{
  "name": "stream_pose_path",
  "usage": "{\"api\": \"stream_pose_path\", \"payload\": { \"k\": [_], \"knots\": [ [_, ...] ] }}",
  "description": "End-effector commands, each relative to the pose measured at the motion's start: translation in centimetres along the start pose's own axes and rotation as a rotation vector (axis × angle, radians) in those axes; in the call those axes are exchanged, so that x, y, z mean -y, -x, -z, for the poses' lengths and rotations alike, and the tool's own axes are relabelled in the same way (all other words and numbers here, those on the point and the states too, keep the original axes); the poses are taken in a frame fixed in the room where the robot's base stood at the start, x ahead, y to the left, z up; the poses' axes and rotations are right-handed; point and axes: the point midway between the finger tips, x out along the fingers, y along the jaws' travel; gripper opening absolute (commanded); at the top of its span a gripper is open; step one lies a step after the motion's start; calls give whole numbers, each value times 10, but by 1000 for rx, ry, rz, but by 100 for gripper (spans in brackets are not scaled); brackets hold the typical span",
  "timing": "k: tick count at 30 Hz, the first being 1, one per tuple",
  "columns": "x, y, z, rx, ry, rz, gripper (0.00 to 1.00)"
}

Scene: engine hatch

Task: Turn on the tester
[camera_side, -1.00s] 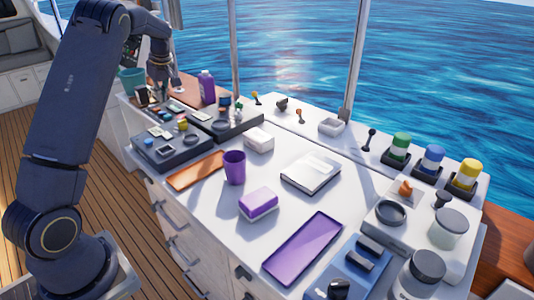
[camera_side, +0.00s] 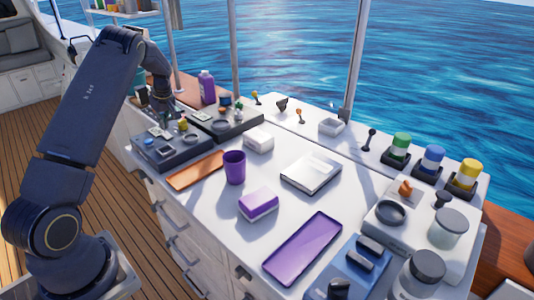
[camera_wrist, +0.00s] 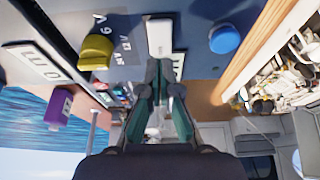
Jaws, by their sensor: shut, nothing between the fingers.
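The tester appears to be the dark grey panel box (camera_side: 182,158) at the left end of the white counter, with small displays and a yellow knob (camera_side: 183,124). In the wrist view, the dark panel (camera_wrist: 130,12) fills the top, with a yellow knob (camera_wrist: 95,52), a white rocker-like part (camera_wrist: 159,36) and a blue round button (camera_wrist: 224,39). My gripper (camera_wrist: 161,64) is shut and empty, its fingertips pointing at the white part and partly covering its lower end. Contact cannot be told. In the side view, my gripper (camera_side: 172,112) is low over the back of the box.
A second dark panel box (camera_side: 236,126) stands just behind to the right. A purple bottle (camera_side: 207,87) stands behind the boxes. An orange tray (camera_side: 196,170), a purple cup (camera_side: 234,167) and a purple-and-white block (camera_side: 258,205) are on the counter to the right.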

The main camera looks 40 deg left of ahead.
Motion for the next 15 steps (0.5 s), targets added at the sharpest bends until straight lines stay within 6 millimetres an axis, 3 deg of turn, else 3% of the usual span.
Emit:
{"api": "stream_pose_path", "payload": {
  "k": [6,15],
  "knots": [
    [1,-17,-3,1,1,1,0],
    [0,-18,-4,0,1,0,0]
  ]
}}
